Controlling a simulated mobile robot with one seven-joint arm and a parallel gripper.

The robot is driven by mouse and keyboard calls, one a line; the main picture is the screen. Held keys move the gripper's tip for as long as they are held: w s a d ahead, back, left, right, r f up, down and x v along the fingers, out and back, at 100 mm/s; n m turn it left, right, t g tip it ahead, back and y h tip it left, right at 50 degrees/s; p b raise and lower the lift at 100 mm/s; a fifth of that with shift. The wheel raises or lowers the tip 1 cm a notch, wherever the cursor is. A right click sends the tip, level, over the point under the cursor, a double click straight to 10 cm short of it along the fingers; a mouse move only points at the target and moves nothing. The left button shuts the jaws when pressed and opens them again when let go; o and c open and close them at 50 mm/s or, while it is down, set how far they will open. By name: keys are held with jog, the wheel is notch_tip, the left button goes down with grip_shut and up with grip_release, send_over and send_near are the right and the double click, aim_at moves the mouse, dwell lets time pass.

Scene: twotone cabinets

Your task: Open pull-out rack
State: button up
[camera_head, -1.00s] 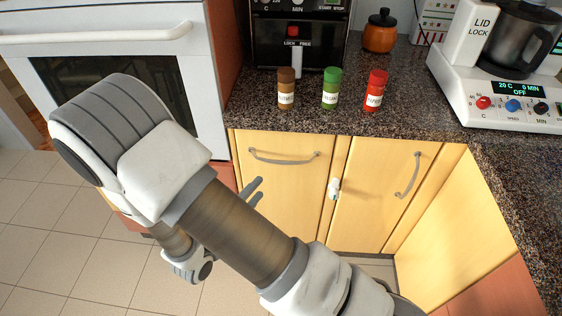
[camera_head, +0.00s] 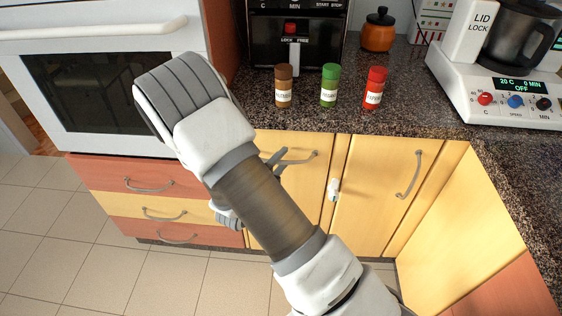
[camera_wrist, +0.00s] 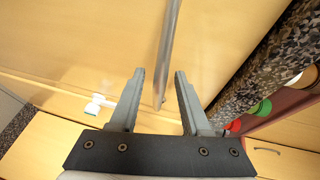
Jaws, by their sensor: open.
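A yellow front (camera_head: 300,205) with a curved horizontal metal handle (camera_head: 302,159) is below the counter, left of the yellow door; it looks like the pull-out rack and is closed.
A yellow door (camera_head: 375,200) with a slanted handle is on the right, with a small white latch (camera_head: 333,189) beside it. Spice jars (camera_head: 329,86) stand on the counter (camera_head: 420,118) above. Drawers (camera_head: 130,180) are on the left below the oven (camera_head: 105,85). The floor is clear.

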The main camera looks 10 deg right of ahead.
grip_shut()
dwell(1.4)
